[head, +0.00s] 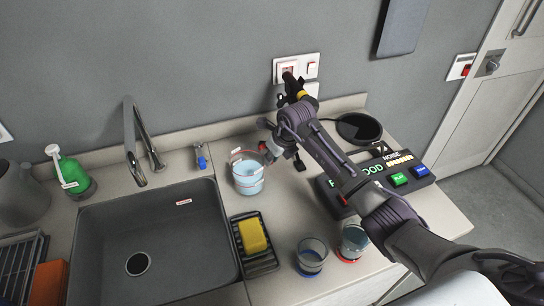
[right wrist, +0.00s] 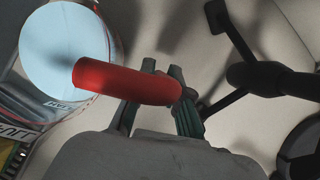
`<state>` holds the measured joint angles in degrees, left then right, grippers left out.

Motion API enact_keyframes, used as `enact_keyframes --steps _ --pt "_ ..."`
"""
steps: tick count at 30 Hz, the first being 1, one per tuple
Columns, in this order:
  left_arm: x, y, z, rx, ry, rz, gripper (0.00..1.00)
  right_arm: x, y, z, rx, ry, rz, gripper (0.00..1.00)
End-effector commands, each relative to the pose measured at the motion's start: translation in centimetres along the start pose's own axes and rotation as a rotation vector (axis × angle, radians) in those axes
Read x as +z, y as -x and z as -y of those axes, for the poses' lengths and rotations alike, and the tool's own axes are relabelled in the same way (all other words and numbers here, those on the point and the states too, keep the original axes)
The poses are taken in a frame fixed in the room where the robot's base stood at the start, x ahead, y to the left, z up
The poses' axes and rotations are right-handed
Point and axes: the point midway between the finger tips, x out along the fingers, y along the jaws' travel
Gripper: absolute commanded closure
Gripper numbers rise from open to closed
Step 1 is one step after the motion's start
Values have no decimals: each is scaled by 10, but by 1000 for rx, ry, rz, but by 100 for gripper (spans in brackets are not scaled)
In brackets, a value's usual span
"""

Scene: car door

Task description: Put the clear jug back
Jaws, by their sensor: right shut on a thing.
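The clear jug (head: 248,178), with pale blue water in it and a red handle, is beside the right side of the sink. In the right wrist view its round top (right wrist: 68,50) is at the upper left, and its red handle (right wrist: 105,82) reaches across to my fingers. My right gripper (head: 277,152) is shut on that handle, with its dark fingers (right wrist: 158,100) around the handle's outer part. The jug looks upright; I cannot tell whether its base touches the counter. My left gripper is not in view.
A sink (head: 150,245) with a tap (head: 133,140) is on the left. A yellow sponge (head: 252,236) lies on a black rack. Two glasses (head: 311,257) (head: 353,241) stand at the front. A button panel (head: 395,178) and black pan (head: 358,128) are to the right.

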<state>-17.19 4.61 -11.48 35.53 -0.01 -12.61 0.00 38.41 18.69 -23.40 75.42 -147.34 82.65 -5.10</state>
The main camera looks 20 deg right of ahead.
Motion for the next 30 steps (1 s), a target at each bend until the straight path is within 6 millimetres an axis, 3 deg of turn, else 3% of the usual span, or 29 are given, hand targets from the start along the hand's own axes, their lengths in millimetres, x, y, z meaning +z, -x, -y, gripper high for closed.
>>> enact_keyframes --steps 2,3,7,19,23,30 --pt "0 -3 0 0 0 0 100 0 -2 0 0 0 4 100" --pt "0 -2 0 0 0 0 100 -1 -2 0 0 0 0 79" --pt "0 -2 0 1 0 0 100 -1 -2 0 0 0 0 59" --pt "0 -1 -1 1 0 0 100 0 5 1 -1 1 1 59" --pt "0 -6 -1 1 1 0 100 0 25 2 -4 2 4 59" --pt "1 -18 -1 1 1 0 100 0 78 2 -5 2 4 59"
